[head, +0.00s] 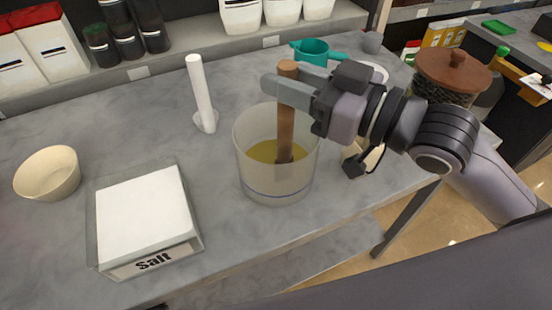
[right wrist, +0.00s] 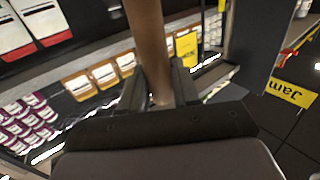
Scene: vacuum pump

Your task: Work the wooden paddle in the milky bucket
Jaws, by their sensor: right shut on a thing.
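The milky bucket (head: 262,183) stands on the grey counter with yellow liquid (head: 263,152) in its lower part. The wooden paddle (head: 287,125) stands nearly upright inside it, its lower end in the liquid. My right gripper (head: 290,90) is shut on the upper part of the paddle, above the bucket's rim. In the right wrist view the paddle's brown shaft (right wrist: 148,45) runs between the two fingers (right wrist: 160,92). My left gripper is not in view.
A salt box (head: 145,220) and a cream bowl (head: 48,174) stand left of the bucket. A white upright pestle-like rod (head: 200,85) stands behind it. A teal cup (head: 312,50) and a wooden-lidded jar (head: 452,75) are at the back right. The counter's front edge is close to the bucket.

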